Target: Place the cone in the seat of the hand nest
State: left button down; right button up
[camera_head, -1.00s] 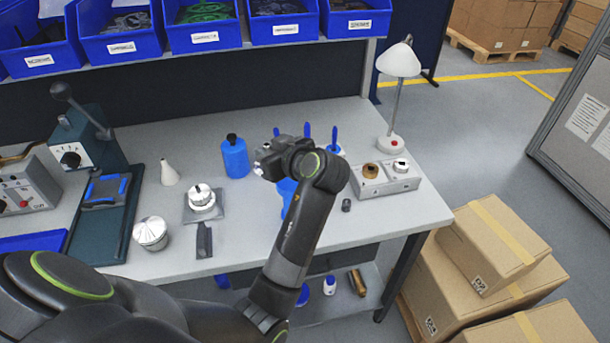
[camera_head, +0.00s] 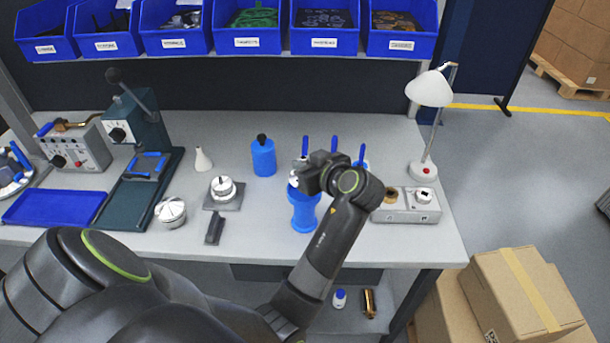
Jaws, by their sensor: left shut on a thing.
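My left gripper (camera_head: 303,175) is above the middle of the bench, just over a blue stand (camera_head: 304,212). It is shut on a small pale metal piece (camera_head: 294,180), mostly hidden by the jaws; I cannot tell its full shape. To the left, a grey base plate with a short dark handle (camera_head: 215,228), which looks like the hand nest, carries a round silver part (camera_head: 222,187). A white cone-shaped object (camera_head: 202,158) stands upright behind it. A round silver part (camera_head: 171,211) sits left of the plate. My right gripper is out of view.
A blue bottle (camera_head: 263,157) stands behind the plate. Blue upright handles (camera_head: 334,147) are behind my gripper. A grey block with two round seats (camera_head: 406,206) and a white lamp (camera_head: 429,90) are right. A green press (camera_head: 140,180) and blue tray (camera_head: 54,207) are left.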

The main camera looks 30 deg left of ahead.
aim_at(292, 179)
pick_arm(q)
notch_tip(292, 179, down, 3)
jog(key=shift+d+f+p, duration=0.1)
jog(key=shift+f+p, duration=0.1)
jog(key=shift+p, duration=0.2)
jog(key=shift+f, duration=0.25)
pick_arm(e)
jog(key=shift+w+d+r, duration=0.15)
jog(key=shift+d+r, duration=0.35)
pick_arm(q)
jog(key=shift+f, duration=0.2)
jog(key=c, duration=1.4)
grip_release()
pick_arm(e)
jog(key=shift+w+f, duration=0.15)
pick_arm(q)
jog(key=shift+r, duration=0.1)
